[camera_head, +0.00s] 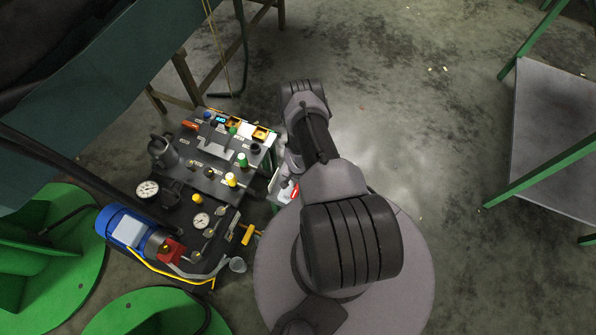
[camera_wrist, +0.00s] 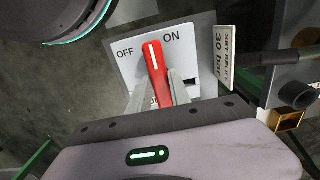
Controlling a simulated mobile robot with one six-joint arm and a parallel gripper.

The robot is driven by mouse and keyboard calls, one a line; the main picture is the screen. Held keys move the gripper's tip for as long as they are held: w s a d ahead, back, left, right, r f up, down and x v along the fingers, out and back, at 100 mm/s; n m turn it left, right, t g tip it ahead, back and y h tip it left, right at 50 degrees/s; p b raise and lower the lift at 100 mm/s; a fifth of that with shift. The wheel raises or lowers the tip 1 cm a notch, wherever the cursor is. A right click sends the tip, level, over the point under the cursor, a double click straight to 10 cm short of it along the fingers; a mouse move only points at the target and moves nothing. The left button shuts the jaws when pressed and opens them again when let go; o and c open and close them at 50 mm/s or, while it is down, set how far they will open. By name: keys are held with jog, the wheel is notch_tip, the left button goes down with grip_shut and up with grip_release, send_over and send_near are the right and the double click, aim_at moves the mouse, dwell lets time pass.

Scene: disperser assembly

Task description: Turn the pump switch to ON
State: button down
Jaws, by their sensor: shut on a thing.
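The pump switch has a red handle (camera_wrist: 153,58) with a white line, mounted on a pale plate (camera_wrist: 128,65) marked OFF at left and ON at right. The handle's tip lies between the two words, its line pointing nearly straight up in the wrist view. My gripper (camera_wrist: 158,88) has its two grey fingers on either side of the red handle, shut on it. The lower part of the plate is hidden by the fingers. In the head view the switch shows as a small red patch (camera_head: 293,191) beside the pump unit; my arm hides the gripper there.
A sign (camera_wrist: 224,58) reading "SET RELIEF 30 bar" stands right of the plate. The pump unit (camera_head: 215,150) carries gauges, knobs and a blue motor (camera_head: 126,230). A green-framed table (camera_head: 555,135) stands at right. Open floor lies between.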

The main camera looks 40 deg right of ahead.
dwell(0.4)
jog(key=c, duration=1.2)
grip_release()
notch_tip(320, 180, up, 17)
jog(key=p, duration=0.9)
jog(key=shift+r, duration=0.2)
